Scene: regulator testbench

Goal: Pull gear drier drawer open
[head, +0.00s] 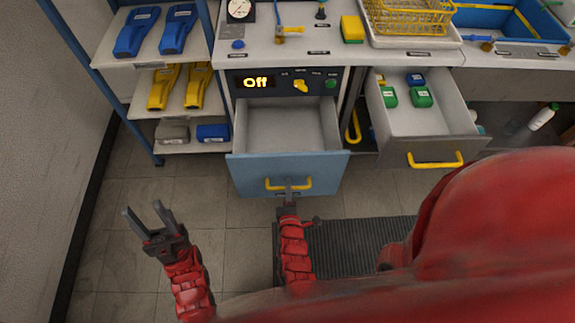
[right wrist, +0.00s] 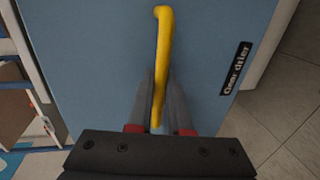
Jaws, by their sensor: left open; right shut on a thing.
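The gear drier drawer (head: 285,171) has a blue front and a yellow bar handle (head: 288,184). It stands pulled out, and its empty grey inside shows in the head view. In the right wrist view its blue front (right wrist: 110,50) carries a black label reading "Gear drier" (right wrist: 235,68). My right gripper (head: 287,190) is shut on the yellow handle (right wrist: 163,50), with one finger on each side of it. My left gripper (head: 146,218) is open and empty over the floor, left of the drawer and apart from it.
Above the drawer a panel (head: 280,83) shows "Off" beside a yellow knob (head: 300,86). To the right, another open drawer (head: 420,125) holds green and blue blocks. A shelf rack (head: 165,75) stands on the left. A dark mat (head: 350,250) lies on the tiled floor.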

